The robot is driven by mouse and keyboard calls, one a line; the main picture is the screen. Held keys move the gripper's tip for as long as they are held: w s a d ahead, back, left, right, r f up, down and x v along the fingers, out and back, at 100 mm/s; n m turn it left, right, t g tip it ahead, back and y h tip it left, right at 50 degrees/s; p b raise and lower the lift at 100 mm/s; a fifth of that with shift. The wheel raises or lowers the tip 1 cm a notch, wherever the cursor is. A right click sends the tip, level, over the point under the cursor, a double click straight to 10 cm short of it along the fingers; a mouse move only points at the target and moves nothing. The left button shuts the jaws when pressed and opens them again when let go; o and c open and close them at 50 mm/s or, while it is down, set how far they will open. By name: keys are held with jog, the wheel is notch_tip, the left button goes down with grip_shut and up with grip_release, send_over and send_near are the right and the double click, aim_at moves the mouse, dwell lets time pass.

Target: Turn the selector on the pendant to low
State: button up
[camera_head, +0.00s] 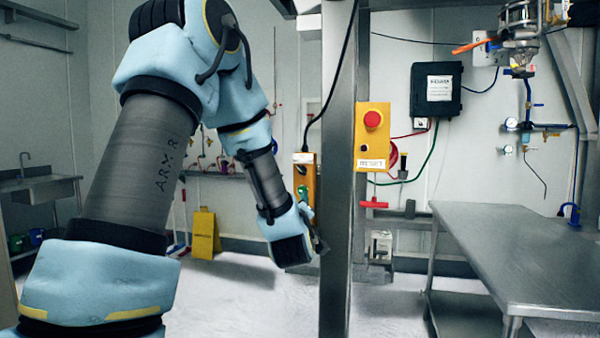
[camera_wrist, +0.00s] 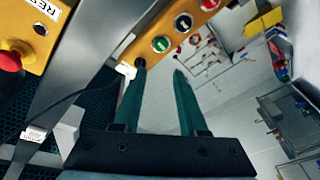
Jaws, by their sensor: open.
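The yellow pendant (camera_head: 304,165) hangs on a black cable beside the steel post; my arm partly covers its lower part. In the wrist view the pendant (camera_wrist: 171,33) slants across the top, showing a green button (camera_wrist: 160,44), a round black control with a pale ring (camera_wrist: 183,22), which looks like the selector, and a red button (camera_wrist: 209,4). The selector's setting is too small to read. My gripper (camera_wrist: 159,71) is open and empty, its left fingertip overlapping the pendant's lower end in the picture. Contact cannot be told. In the head view my gripper (camera_head: 317,238) is low beside the post.
The steel post (camera_head: 337,200) stands close to my gripper. A yellow box with a red stop button (camera_head: 373,120) is fixed by it. A steel table (camera_head: 500,245) is at the right, a sink (camera_head: 45,188) at the left, and a yellow floor sign (camera_head: 204,234) behind.

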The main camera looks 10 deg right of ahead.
aim_at(301, 170)
jog(key=w+d+r+p, duration=0.1)
jog(key=w+r, duration=0.1)
jog(key=w, duration=0.1)
jog(key=w+d+r+n+t+p, duration=0.1)
jog(key=w+r+p, duration=0.1)
jog(key=w, duration=0.1)
jog(key=w+d+r+t+p, duration=0.1)
jog(key=w+r+p, duration=0.1)
jog(key=w, duration=0.1)
jog(key=shift+w+n+y, duration=0.15)
jog(key=shift+n+y, duration=0.15)
jog(key=shift+n, duration=0.1)
grip_shut()
dwell(0.5)
